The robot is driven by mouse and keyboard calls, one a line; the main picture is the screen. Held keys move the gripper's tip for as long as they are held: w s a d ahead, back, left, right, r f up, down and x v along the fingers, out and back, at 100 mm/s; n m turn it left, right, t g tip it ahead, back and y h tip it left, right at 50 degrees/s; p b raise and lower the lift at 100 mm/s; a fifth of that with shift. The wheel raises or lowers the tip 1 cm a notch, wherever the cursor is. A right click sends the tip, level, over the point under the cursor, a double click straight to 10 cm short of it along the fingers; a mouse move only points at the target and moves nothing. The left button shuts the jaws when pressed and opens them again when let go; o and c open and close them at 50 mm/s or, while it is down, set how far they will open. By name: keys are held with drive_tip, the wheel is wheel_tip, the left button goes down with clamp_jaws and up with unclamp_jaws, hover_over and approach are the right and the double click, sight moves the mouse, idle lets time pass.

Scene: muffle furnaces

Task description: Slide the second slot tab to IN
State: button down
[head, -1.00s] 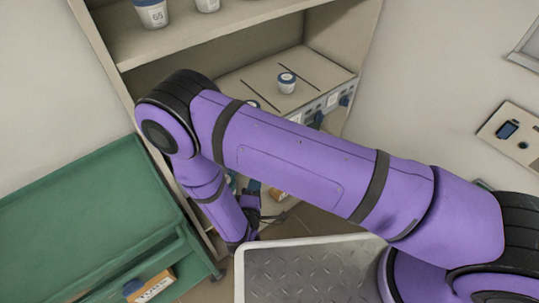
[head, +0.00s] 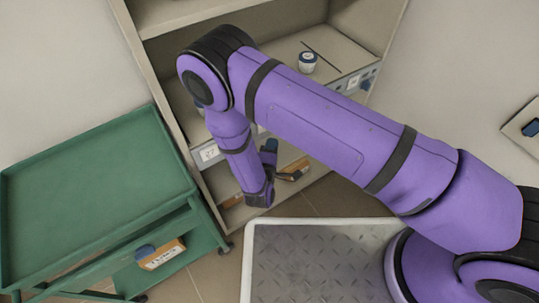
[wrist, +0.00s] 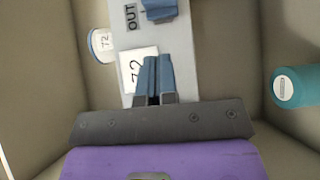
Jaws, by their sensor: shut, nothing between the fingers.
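In the wrist view a grey strip (wrist: 183,45) carries an OUT label (wrist: 130,16), a blue tab (wrist: 159,10) at the top edge and a white number card (wrist: 140,68) reading 72. My gripper (wrist: 153,62) is shut and empty, its blue fingertips over the lower part of the strip, below the blue tab in the picture. I cannot tell whether they touch the strip. In the head view my gripper (head: 270,146) is in front of the shelf unit, partly hidden by my arm. A blue tab (head: 368,77) shows at the right of the shelf's front strip. The IN mark is not visible.
A jar (wrist: 102,45) labelled 72 and a teal cylinder (wrist: 295,87) flank the strip in the wrist view. In the head view a white jar (head: 307,62) stands on the shelf.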

drive_tip(key=w+d, duration=0.3)
drive_tip(key=w, duration=0.1)
drive_tip(key=shift+w+d, duration=0.35)
drive_tip(key=shift+d, duration=0.05)
drive_tip(key=shift+d, duration=0.1)
drive_tip(key=w+d, duration=0.1)
drive_tip(key=d, duration=0.1)
drive_tip(key=w+d, duration=0.2)
drive_tip(key=shift+a, duration=0.1)
